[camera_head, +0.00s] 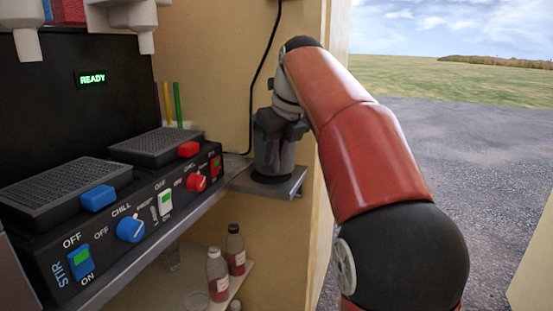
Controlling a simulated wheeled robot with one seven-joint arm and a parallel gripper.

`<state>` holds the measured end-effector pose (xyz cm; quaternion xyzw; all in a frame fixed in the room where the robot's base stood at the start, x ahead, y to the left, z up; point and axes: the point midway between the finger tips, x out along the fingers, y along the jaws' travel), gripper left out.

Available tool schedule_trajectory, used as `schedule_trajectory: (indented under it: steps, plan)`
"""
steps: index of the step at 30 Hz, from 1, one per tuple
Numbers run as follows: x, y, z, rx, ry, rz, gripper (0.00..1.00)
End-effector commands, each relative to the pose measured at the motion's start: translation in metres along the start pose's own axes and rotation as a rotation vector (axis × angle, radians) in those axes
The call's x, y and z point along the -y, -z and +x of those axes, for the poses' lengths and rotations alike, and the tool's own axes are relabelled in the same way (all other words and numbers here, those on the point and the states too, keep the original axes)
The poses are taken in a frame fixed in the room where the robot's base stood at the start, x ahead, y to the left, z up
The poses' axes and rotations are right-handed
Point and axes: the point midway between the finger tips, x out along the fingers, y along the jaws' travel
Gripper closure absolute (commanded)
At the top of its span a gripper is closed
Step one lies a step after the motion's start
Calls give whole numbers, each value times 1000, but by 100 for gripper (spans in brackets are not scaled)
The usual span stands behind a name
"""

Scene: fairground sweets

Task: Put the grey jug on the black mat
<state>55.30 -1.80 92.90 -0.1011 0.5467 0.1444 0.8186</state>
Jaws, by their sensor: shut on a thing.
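The grey jug (273,158) is upright at a small grey ledge on the right wall. My gripper (282,122) is at the jug's upper part and shut on it, with the fingers partly hidden by my own arm. A dark round patch, which looks like the black mat (270,178), shows right under the jug on the ledge. Whether the jug's base touches it or hangs just above it, I cannot tell.
The grey ledge (293,187) is small, with a little bare room around the jug. A black machine panel (110,230) with switches stands at left. Bottles (217,270) stand on a lower shelf. A black cable (252,90) hangs on the wall behind.

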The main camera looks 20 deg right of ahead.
Motion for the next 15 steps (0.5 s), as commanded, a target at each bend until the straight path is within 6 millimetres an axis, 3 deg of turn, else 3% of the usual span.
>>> schedule_trajectory:
  steps: [12, 13, 15]
  plan:
    - [3, 1, 8, 2, 2, 0, 100]
    - [3, 2, 9, 1, 1, 0, 84]
    - [3, 1, 8, 1, 1, 0, 75]
